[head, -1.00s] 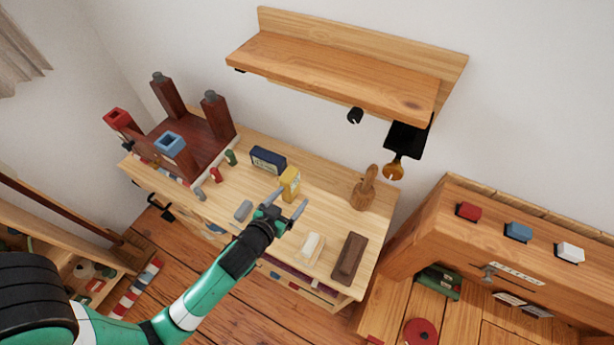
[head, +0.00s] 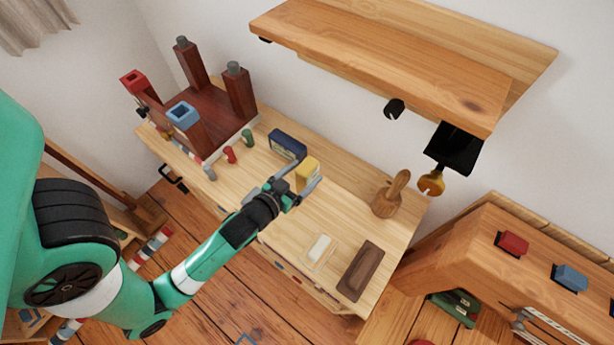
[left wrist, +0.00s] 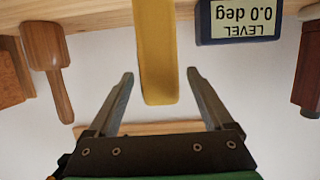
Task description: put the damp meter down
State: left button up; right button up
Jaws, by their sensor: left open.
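The yellow block-like device (head: 307,172), which I take to be the damp meter, stands upright on the light wooden bench top (head: 345,215). My left gripper (head: 304,181) is open at the near side of it, with its fingers spread to either side. In the left wrist view the yellow device (left wrist: 156,50) shows between the open fingers (left wrist: 160,76), with a gap on each side. I cannot tell how deep it sits between them. My right gripper is not in view.
A dark blue level (head: 287,145) stands close behind the yellow device. A wooden mallet (head: 389,195), a pale block (head: 320,248) and a brown block (head: 360,270) are to the right. An upturned dark red stool (head: 205,115) is at the left. A shelf (head: 400,60) overhangs the back.

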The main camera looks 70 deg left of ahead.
pick_arm(q)
jog(key=x, duration=0.5)
jog(key=shift+f, duration=0.35)
grip_shut()
